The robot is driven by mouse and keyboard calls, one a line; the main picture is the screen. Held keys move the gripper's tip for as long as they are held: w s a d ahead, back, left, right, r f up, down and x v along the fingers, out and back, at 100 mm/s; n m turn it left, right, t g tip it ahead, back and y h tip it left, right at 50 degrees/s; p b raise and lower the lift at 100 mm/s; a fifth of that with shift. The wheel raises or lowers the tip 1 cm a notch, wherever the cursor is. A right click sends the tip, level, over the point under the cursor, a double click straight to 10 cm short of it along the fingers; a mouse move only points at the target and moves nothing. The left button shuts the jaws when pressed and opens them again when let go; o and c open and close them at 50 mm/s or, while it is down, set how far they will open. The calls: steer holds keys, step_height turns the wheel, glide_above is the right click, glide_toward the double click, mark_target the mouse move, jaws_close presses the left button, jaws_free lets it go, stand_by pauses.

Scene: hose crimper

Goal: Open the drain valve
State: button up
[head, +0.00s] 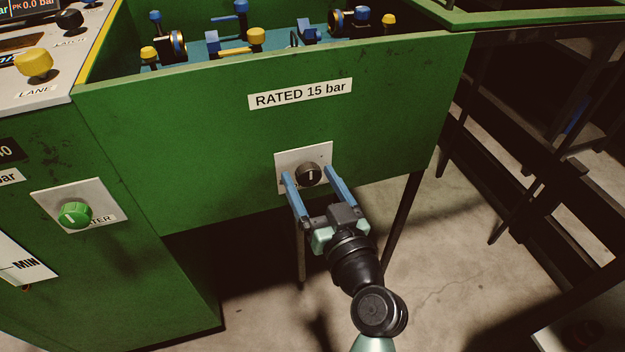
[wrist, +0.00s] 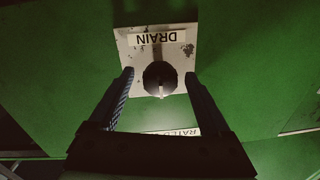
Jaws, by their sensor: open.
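The drain valve is a black round knob (head: 309,174) with a white pointer line, on a pale plate (head: 288,158) on the front of the green tank. In the head view the pointer stands about upright. In the wrist view the knob (wrist: 160,78) sits below a label reading DRAIN, upside down in that picture. My gripper (head: 308,174) has two blue fingers, open, one on each side of the knob. In the wrist view the fingers (wrist: 160,80) show gaps to the knob on both sides. I cannot tell how far the fingertips are from the plate.
A green knob (head: 76,214) labelled WATER, partly covered, is on the panel at left. A yellow knob (head: 34,64) is on the console. A RATED 15 bar label (head: 300,94) is above the drain plate. Dark table legs (head: 402,215) stand at right; the tank holds several fittings.

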jaws_close()
steer(key=shift+m, duration=0.4)
steer(key=m, duration=0.4)
steer(key=m+p, duration=0.1)
steer(key=m, duration=0.3)
steer(key=shift+m, duration=0.4)
steer(key=m+p, duration=0.1)
steer(key=m, duration=0.4)
steer(key=shift+s+a+t+p, duration=0.1)
steer(key=shift+t+p, duration=0.25)
steer(key=shift+t, duration=0.05)
steer(key=shift+m+h+p, duration=0.3)
steer(key=shift+m+p, duration=0.3)
steer(key=shift+m, duration=1.3)
